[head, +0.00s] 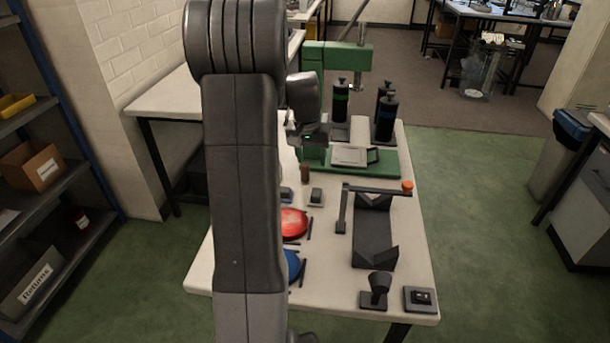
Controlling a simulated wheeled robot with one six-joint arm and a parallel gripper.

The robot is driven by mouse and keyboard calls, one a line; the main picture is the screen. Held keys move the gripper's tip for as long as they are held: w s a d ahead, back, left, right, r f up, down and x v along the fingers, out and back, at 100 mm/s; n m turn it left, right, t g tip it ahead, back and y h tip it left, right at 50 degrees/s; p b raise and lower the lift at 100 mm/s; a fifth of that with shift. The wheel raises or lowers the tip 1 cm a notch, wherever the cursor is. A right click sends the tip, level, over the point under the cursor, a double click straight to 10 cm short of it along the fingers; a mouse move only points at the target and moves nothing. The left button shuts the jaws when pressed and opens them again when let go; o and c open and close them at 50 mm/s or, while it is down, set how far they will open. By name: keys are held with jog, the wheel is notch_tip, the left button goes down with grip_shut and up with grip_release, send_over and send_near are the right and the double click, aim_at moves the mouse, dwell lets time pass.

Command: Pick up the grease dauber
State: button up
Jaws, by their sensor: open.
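I cannot tell for sure which item is the grease dauber. A small brown upright cylinder (305,174) stands on the white table just in front of the green press. My gripper (311,150) hangs above and behind it in the picture, near the press column. It looks empty, and its fingertips are small and hard to make out. My arm covers the left part of the table and may hide things there.
The green press (345,55) stands at the table's back, with several dark bottles (386,120) beside it. A black V-shaped cradle (373,238) with an arm is at right. Red (293,223) and blue (293,264) discs lie near my arm.

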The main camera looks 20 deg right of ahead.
aim_at(306, 173)
jog(key=w+a+m+t+h, duration=0.1)
jog(key=w+a+m+t, duration=0.1)
jog(key=w+a, duration=0.15)
jog(key=x, duration=0.4)
jog(key=d+x, duration=0.1)
jog(key=x, duration=0.8)
jog(key=shift+w+d+r+p, duration=0.15)
jog(key=shift+p, duration=0.2)
jog(key=c, duration=1)
